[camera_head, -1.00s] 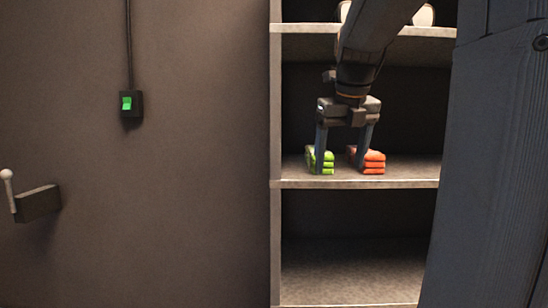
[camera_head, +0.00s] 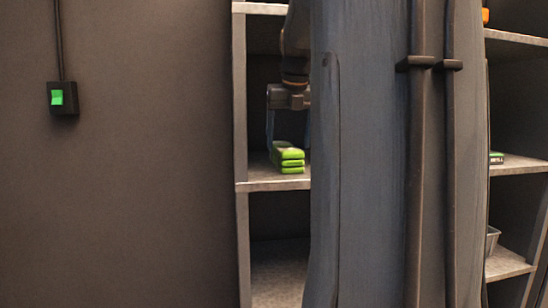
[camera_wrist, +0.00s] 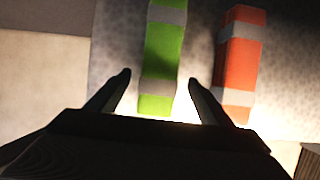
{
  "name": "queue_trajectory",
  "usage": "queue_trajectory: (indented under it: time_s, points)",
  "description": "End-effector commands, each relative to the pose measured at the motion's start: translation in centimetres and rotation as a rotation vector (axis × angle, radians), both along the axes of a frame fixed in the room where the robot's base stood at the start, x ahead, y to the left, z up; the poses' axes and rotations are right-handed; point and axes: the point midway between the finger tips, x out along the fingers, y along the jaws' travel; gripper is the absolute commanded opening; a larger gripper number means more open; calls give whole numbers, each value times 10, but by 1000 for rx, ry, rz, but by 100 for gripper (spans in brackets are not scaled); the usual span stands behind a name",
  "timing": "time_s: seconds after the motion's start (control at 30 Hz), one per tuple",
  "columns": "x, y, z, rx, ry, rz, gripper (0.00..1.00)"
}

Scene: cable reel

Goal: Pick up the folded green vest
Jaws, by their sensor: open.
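The folded green vest (camera_head: 288,158) lies on the middle shelf in the head view, near the shelf's front left. In the wrist view the green vest (camera_wrist: 163,55) shows bright green with grey bands. My gripper (camera_wrist: 158,85) is open, and the near end of the green vest lies between its fingertips in the picture. I cannot tell how far the fingers are above the shelf. In the head view only the left part of my gripper (camera_head: 270,135) shows; the blue-grey upright hides the rest. A folded orange vest (camera_wrist: 238,62) lies just right of the right finger.
The middle shelf (camera_head: 255,186) has a wall panel on its left. A wide blue-grey upright (camera_head: 365,170) blocks much of the head view. More shelves (camera_head: 518,166) stand at the right. A green-lit switch (camera_head: 62,98) hangs on the wall.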

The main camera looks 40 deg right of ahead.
Motion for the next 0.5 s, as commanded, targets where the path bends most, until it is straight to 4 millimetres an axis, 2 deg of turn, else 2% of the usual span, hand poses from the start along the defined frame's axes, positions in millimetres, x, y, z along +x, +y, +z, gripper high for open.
queue_trajectory:
  time_s: [0.1,0.4,0.5]
  points:
    - [16,-9,-1,1,1,2,73]
    - [33,-18,-1,1,1,4,73]
    - [38,-21,-13,3,3,6,73]
